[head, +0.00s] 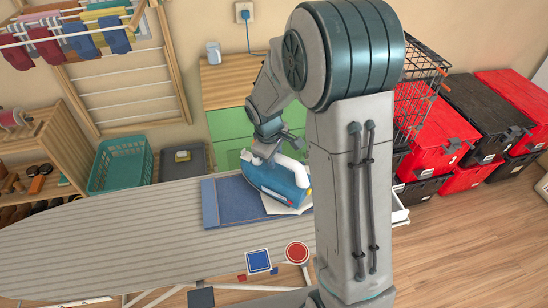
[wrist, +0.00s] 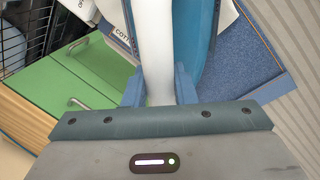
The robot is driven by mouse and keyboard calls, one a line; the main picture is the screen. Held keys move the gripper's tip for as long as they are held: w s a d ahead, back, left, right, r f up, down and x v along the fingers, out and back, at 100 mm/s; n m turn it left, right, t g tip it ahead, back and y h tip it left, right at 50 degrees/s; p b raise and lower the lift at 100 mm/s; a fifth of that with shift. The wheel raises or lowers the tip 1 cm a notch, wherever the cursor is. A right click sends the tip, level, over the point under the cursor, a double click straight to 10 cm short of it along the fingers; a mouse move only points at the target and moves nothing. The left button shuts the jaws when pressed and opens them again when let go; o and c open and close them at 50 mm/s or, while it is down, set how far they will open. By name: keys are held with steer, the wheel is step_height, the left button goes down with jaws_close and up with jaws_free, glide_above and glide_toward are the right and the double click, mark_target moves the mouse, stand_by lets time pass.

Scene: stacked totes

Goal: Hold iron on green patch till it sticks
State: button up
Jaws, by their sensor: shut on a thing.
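My gripper (wrist: 159,88) is shut on the white handle of the blue iron (head: 277,184); the handle and blue body also fill the middle of the wrist view (wrist: 198,45). The iron is over the right part of a folded dark blue cloth (head: 232,203) on the ironing board (head: 100,235). A white piece (head: 285,209) shows under the iron's edge. I cannot tell whether the soleplate presses down or hovers slightly. No green patch shows; the iron may hide it. A blue square patch (head: 258,261) and a red round patch (head: 297,252) show at the board's front edge.
A green drawer cabinet (head: 229,125) stands behind the board. A teal basket (head: 121,164) and a grey bin (head: 184,162) are at the back left. Red and black totes (head: 480,125) are stacked at right. The board's left part is clear.

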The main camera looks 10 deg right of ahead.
steer(key=shift+w+d+p+v, duration=0.2)
steer(key=shift+p+v, duration=0.55)
steer(key=shift+v, duration=0.35)
steer(key=shift+w+d+p+v, duration=0.2)
steer(key=shift+p+v, duration=0.5)
steer(key=shift+v, duration=0.45)
steer(key=shift+w+d+p+v, duration=0.1)
steer(key=shift+w+p+v, duration=0.05)
steer(key=shift+p+v, duration=0.8)
steer(key=shift+r, duration=0.3)
steer(key=shift+s+b, duration=0.1)
steer(key=shift+b, duration=0.2)
steer(key=s+b, duration=0.1)
steer(key=s, duration=0.8)
steer(key=shift+s+b, duration=0.3)
steer(key=shift+s, duration=0.1)
steer(key=shift+a+f, duration=0.1)
